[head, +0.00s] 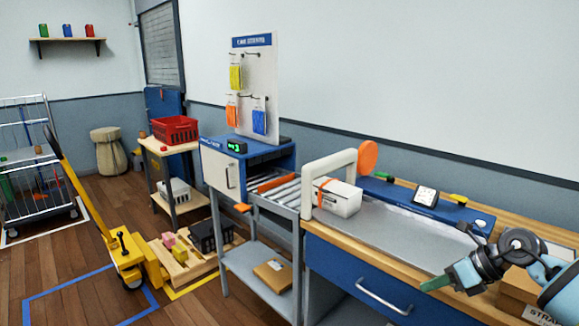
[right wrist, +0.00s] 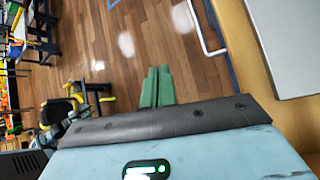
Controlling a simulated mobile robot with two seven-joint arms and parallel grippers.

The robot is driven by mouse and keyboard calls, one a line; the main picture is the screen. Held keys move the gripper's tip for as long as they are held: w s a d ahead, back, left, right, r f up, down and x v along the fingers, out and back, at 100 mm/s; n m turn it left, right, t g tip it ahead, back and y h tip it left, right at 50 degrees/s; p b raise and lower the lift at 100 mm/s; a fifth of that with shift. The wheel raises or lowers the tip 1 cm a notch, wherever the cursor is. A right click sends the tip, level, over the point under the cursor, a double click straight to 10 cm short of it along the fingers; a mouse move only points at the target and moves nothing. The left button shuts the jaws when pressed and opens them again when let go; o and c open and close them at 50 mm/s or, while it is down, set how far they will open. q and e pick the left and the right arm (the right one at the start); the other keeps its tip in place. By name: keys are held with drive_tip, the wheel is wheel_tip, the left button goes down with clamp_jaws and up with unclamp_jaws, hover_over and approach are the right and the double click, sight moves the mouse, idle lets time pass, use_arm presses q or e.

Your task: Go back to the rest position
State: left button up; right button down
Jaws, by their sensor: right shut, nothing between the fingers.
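My right gripper (head: 436,283) shows at the lower right of the head view, its green fingers pointing left over the front edge of the workbench (head: 395,250). In the right wrist view its two green fingers (right wrist: 156,86) lie side by side, shut and empty, with wooden floor behind them. A white package with an orange strap (head: 338,198) sits on the bench at the white arch (head: 328,168), apart from the gripper. My left gripper is in neither view.
The blue drawer front (head: 345,270) with its handle is below the bench top. A cardboard box (head: 520,285) is by my right arm. A roller conveyor (head: 275,185) adjoins the bench on the left. A yellow pallet jack (head: 125,255) stands on open floor farther left.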

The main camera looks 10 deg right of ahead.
drive_tip(key=s+a+f+m+t+y+p, duration=0.1)
drive_tip(key=s+a+f+m+t+y, duration=0.35)
drive_tip(key=a, duration=0.45)
drive_tip(key=s+a+f+m+t+y, duration=0.1)
drive_tip(key=s+a+f+m+y, duration=0.3)
drive_tip(key=a+m, duration=0.5)
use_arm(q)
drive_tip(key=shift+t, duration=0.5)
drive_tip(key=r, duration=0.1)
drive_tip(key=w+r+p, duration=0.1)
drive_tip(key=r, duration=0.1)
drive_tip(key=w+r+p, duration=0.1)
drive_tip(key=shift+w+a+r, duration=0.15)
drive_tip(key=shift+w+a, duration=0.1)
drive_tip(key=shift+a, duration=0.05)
use_arm(e)
drive_tip(key=s+f+m+h, duration=0.4)
drive_tip(key=s+f+m, duration=0.2)
drive_tip(key=s+m, duration=0.2)
drive_tip(key=s+d+f+m+g+h, duration=0.1)
drive_tip(key=s+f+m+h, duration=0.4)
drive_tip(key=s+m, duration=0.4)
drive_tip(key=s+f+m+h, duration=0.4)
drive_tip(key=s+f+m, duration=0.4)
drive_tip(key=s, duration=0.6)
drive_tip(key=shift+d+m+g+h, duration=0.2)
drive_tip(key=shift+m+g+h, duration=0.15)
drive_tip(key=shift+m, duration=0.1)
